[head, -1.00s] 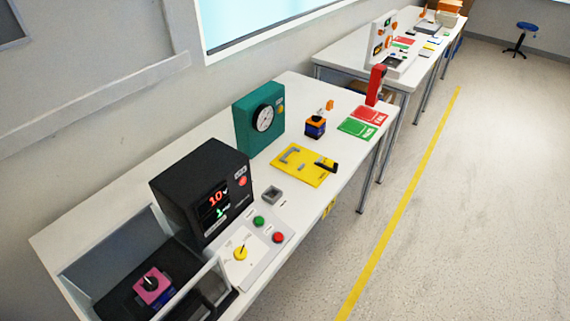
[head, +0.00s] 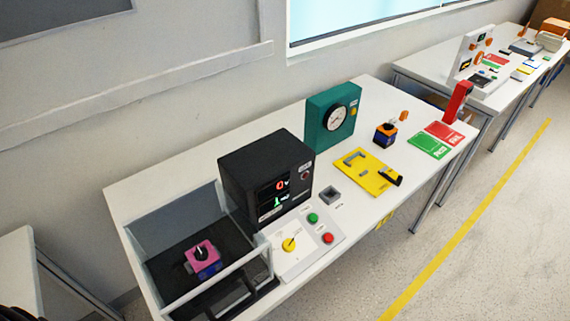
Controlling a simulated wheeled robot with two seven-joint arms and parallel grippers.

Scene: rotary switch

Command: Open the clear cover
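A clear-walled enclosure (head: 178,218) with pale edges stands at the near left end of the white table. A clear panel with a pale frame (head: 222,279) runs along its front right side. I cannot tell for sure which panel is the cover or whether it is open or closed. Inside, on a black base, sits a pink block with a black rotary knob (head: 203,252) and a blue part below it. A black handle-like frame (head: 241,299) is at the front edge. Neither gripper is in view.
A black meter box (head: 267,177) with a red display stands beside the enclosure. A panel with a yellow knob (head: 289,244) and green and red buttons lies in front. A teal gauge (head: 334,117) and yellow plate (head: 364,171) are farther along. Clear floor (head: 480,265) lies at right.

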